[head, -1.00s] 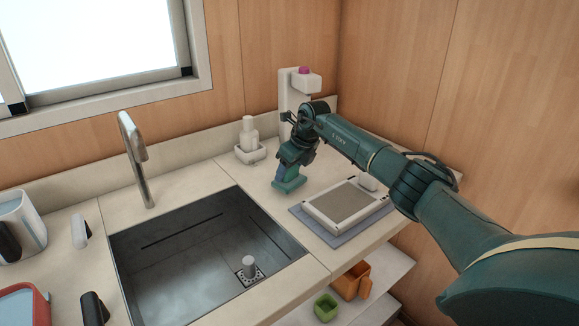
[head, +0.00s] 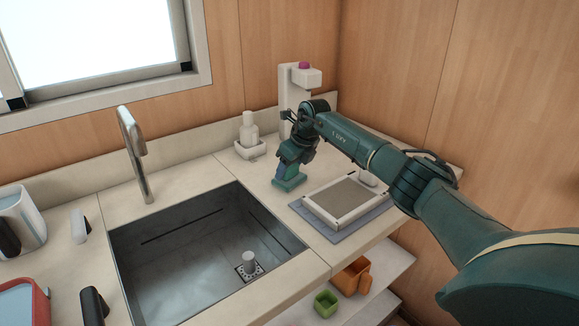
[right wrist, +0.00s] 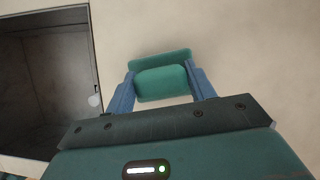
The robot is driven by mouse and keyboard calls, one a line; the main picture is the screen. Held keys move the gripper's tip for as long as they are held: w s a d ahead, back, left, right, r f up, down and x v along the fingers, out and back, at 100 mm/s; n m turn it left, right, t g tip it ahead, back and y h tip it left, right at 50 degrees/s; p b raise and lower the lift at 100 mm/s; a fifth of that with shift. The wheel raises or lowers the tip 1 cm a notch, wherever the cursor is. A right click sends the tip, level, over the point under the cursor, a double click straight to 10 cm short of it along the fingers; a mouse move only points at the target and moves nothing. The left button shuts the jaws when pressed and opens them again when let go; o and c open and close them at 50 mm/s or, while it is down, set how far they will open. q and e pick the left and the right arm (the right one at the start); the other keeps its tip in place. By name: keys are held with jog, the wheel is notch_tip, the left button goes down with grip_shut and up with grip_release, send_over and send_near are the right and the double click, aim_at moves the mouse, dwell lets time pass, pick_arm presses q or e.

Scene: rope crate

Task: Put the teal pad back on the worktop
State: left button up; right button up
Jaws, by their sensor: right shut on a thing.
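The teal pad (head: 289,184) is at the worktop (head: 232,168), right of the sink and behind the framed tray. It has a flat base with a raised grip block. My right gripper (head: 286,172) points down and is shut on it. In the right wrist view, the blue fingers of my right gripper (right wrist: 163,88) press the two sides of the grip of the teal pad (right wrist: 160,58). The pad looks level and at or very near the worktop; I cannot tell whether it touches. My left gripper is not in view.
The sink (head: 175,292) opens to the left of the pad. A framed tray on a grey mat (head: 345,232) lies in front. A white bottle in a holder (head: 249,150) and a white dispenser (head: 291,88) stand behind. Orange and green containers sit on a lower shelf (head: 385,275).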

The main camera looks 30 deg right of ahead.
jog(key=shift+f, duration=0.1)
jog(key=o, duration=1)
jog(key=shift+o, duration=0.2)
jog(key=v, duration=1.3)
jog(key=shift+b, duration=0.35)
